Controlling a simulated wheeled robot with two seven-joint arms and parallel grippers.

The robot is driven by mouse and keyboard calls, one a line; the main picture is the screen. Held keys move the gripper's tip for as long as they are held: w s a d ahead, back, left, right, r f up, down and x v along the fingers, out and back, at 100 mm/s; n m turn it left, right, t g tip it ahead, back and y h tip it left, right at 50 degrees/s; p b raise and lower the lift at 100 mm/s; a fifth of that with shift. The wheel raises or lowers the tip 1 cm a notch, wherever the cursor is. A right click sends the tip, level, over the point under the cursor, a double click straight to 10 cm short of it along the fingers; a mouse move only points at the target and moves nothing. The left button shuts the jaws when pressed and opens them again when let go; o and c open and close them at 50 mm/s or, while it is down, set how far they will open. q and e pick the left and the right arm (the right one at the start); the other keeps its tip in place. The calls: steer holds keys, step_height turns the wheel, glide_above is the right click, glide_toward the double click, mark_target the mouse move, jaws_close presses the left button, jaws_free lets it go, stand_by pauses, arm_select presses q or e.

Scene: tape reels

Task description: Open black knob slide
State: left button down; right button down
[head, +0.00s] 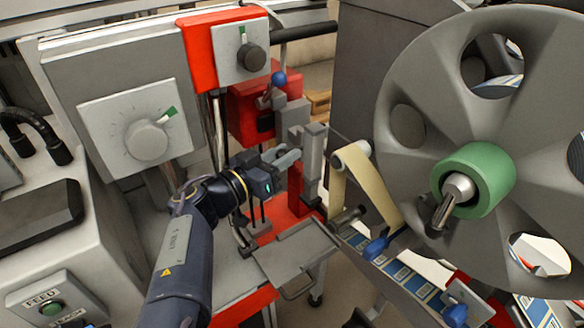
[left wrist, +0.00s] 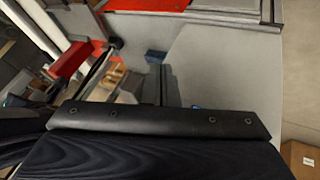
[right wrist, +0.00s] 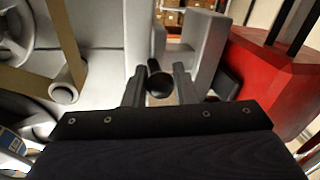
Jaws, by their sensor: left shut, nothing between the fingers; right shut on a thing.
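My right gripper (head: 288,157) reaches to the grey slide block (head: 313,160) in the middle of the head view. In the right wrist view, its two fingers (right wrist: 159,88) stand on either side of a black round knob (right wrist: 158,82) and are shut on it. The knob sits between grey metal parts; in the head view I cannot make it out behind the fingers. My left gripper (left wrist: 165,86) shows only in the left wrist view, shut and empty, away from the slide.
A large grey reel (head: 420,90) with a green hub (head: 475,178) fills the right. A blue-ball lever (head: 279,78) stands above the slide. A grey tray (head: 297,252) lies below it. A dial box (head: 140,125) and a red-framed switch panel (head: 235,45) are at left and above.

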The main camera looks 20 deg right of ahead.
steer(key=w, duration=0.1)
steer(key=w+a, duration=0.1)
steer(key=w, duration=0.1)
steer(key=shift+w+a, duration=0.1)
steer(key=shift+w, duration=0.05)
steer(key=c, duration=1.2)
jaws_free()
steer(key=shift+a+b, duration=0.1)
steer(key=shift+b, duration=0.2)
steer(key=v, duration=0.7)
steer(key=shift+s+a+b, duration=0.25)
steer(key=shift+b, duration=0.2)
